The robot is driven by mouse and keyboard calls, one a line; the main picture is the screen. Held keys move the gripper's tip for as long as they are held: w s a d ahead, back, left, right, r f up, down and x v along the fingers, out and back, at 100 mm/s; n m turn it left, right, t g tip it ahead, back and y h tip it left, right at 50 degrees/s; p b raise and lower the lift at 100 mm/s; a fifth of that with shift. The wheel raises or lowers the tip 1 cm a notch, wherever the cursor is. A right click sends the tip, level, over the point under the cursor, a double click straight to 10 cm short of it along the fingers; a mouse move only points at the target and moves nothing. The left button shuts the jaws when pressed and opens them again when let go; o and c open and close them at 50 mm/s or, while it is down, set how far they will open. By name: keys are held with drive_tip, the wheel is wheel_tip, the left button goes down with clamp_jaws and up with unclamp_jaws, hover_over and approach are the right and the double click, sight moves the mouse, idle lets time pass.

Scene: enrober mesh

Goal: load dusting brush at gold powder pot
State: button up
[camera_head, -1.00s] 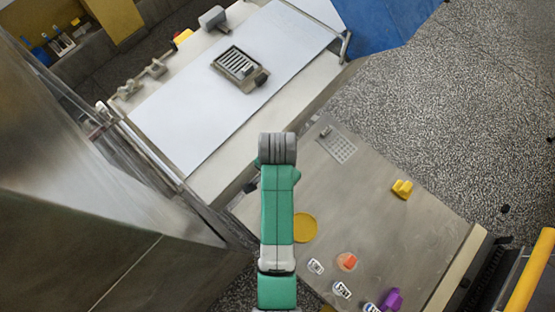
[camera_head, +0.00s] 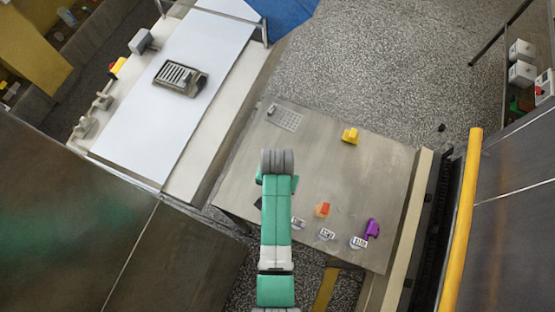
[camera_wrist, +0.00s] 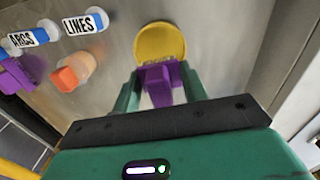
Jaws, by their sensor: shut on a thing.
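In the wrist view my gripper (camera_wrist: 159,78) is shut on a purple block-like handle (camera_wrist: 158,88), which I take to be the dusting brush. Its far end overlaps the near edge of a round gold disc (camera_wrist: 160,40), which looks like the gold powder pot. A greyish strip shows where they meet; I cannot tell whether the brush touches the powder or is above it.
A grey perforated plate (camera_head: 285,118) lies at the back. A white belt (camera_head: 185,120) runs at left.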

wheel_tip(320, 180, down, 6)
drive_tip(key=b, duration=0.5)
drive_tip(key=shift+r, duration=0.2)
drive_tip(key=shift+r, duration=0.15)
drive_tip(key=shift+f, duration=0.65)
idle(1.5)
drive_tip(key=shift+r, duration=0.1)
wheel_tip(320, 180, up, 7)
drive_tip(key=p, duration=0.7)
drive_tip(key=shift+r, duration=0.1)
idle(0.4)
